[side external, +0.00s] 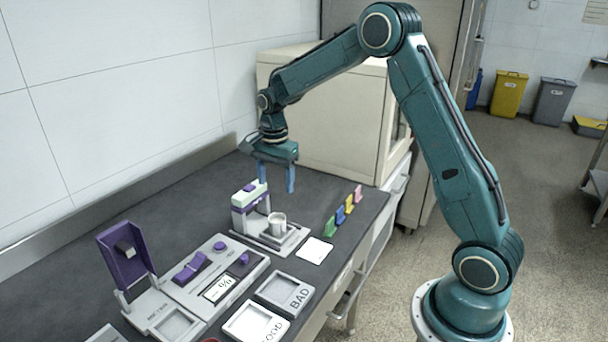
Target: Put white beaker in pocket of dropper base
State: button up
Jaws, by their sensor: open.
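The white beaker (277,226) stands upright on the dropper base (292,242), in front of the purple and white dropper (246,207). Its lower edge is at the base's recessed area; I cannot tell from this angle whether it is fully seated in the pocket. My gripper (277,182) is above the bench, behind the dropper in the picture. Its blue fingers point down, apart and empty. It is clear of the beaker.
A purple-lidded device with a control panel (217,281) lies at front left. Trays marked BAD (268,286) and GOOD (236,321) are in front. A white card (315,251) and several coloured clips (340,215) line the right edge. A beige cabinet (330,120) stands behind.

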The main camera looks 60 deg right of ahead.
jog(key=s+a+r+n+t, duration=0.1)
jog(key=s+a+r+n, duration=0.25)
jog(key=s+r, duration=0.3)
jog(key=s+a+r+n+t, duration=0.2)
jog(key=s+a+r+n, duration=0.15)
jog(key=s+r, duration=0.3)
jog(key=s+a+r+n+t, duration=0.1)
jog(key=s+a+n, duration=0.1)
jog(key=s+n, duration=0.3)
jog(key=s+a+r+n+t, duration=0.1)
jog(key=s+n, duration=0.4)
jog(key=s, duration=0.7)
jog(key=shift+a, duration=0.5)
